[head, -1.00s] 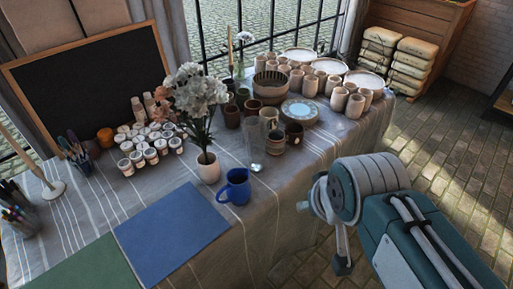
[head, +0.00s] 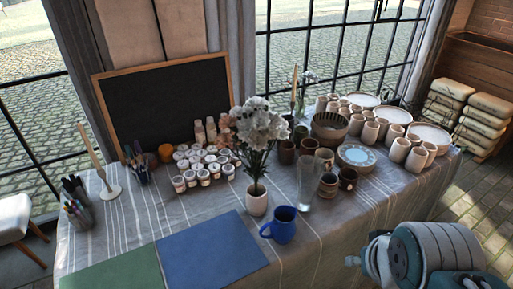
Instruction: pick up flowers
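The flowers (head: 259,125) are a bunch of white blooms, with some peach-pink ones at their left side. Their stems stand upright in a small cream vase (head: 257,201) near the front edge of the table. A blue mug (head: 281,226) stands just right of the vase and a little nearer. My arm shows at the lower right, apart from the flowers and beyond the table's front edge. The fingers of my gripper are not visible, so its state does not show.
The cloth-covered table (head: 312,245) also bears a tall clear glass (head: 308,183), paint jars (head: 203,176), a blue mat (head: 210,252) and a green mat (head: 112,272). Brown cups stand behind the glass. A chalkboard (head: 165,105) leans at the back.

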